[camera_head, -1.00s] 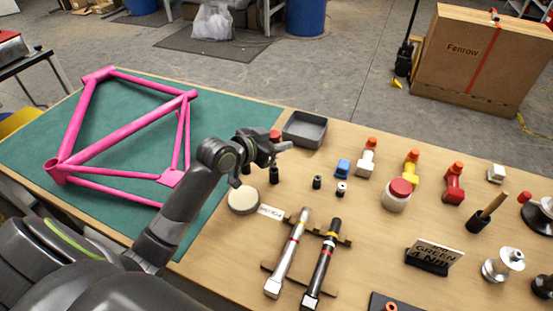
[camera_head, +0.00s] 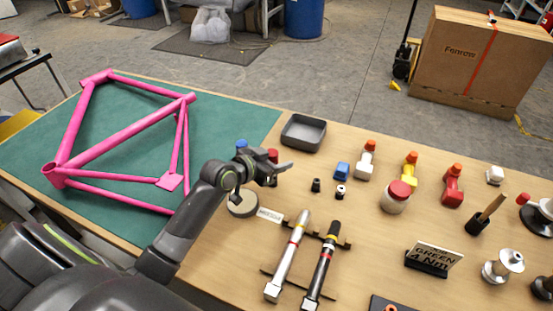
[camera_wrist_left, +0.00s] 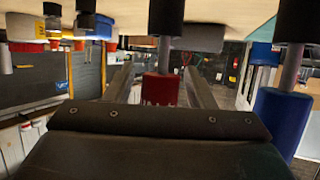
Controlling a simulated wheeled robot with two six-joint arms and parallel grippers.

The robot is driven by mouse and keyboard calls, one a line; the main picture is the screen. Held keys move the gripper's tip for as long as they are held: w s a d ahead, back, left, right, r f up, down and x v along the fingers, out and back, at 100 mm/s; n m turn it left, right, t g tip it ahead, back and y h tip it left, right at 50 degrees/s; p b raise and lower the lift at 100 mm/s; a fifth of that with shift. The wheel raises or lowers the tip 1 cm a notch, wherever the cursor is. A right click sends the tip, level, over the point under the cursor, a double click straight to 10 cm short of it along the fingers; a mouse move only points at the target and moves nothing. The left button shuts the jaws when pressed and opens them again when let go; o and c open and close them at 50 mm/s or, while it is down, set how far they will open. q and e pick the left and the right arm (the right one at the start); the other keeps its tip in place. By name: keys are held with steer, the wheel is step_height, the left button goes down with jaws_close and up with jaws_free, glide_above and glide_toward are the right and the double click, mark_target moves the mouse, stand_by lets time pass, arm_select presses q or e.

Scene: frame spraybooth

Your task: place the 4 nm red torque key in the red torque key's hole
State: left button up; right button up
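The red torque key (camera_head: 272,155) stands upright at my left gripper (camera_head: 283,166); its lower part is hidden in the head view. In the left wrist view, which is upside down, its red handle (camera_wrist_left: 161,90) lies between the two fingers of my left gripper (camera_wrist_left: 160,75), with small gaps on both sides, so the gripper looks open around it. Its grey shaft runs into a black collar (camera_wrist_left: 166,18); the hole itself is hidden. A blue key (camera_head: 241,145) stands to the left, and shows close by in the wrist view (camera_wrist_left: 281,120). My right gripper is out of view.
A round disc (camera_head: 243,209) and a small label (camera_head: 270,214) lie in front. A grey tray (camera_head: 303,132) is behind. Two torque wrenches (camera_head: 290,255) rest on a rack, and a sign (camera_head: 434,257) reads "GREEN 4 Nm". A pink frame (camera_head: 130,130) lies on the green mat.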

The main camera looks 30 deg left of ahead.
arm_select(q)
steer(key=shift+r, duration=0.2)
steer(key=shift+s+a, duration=0.15)
steer(key=shift+s, duration=0.1)
steer(key=v, duration=1.1)
steer(key=shift+s+r, duration=0.15)
steer(key=shift+s, duration=0.05)
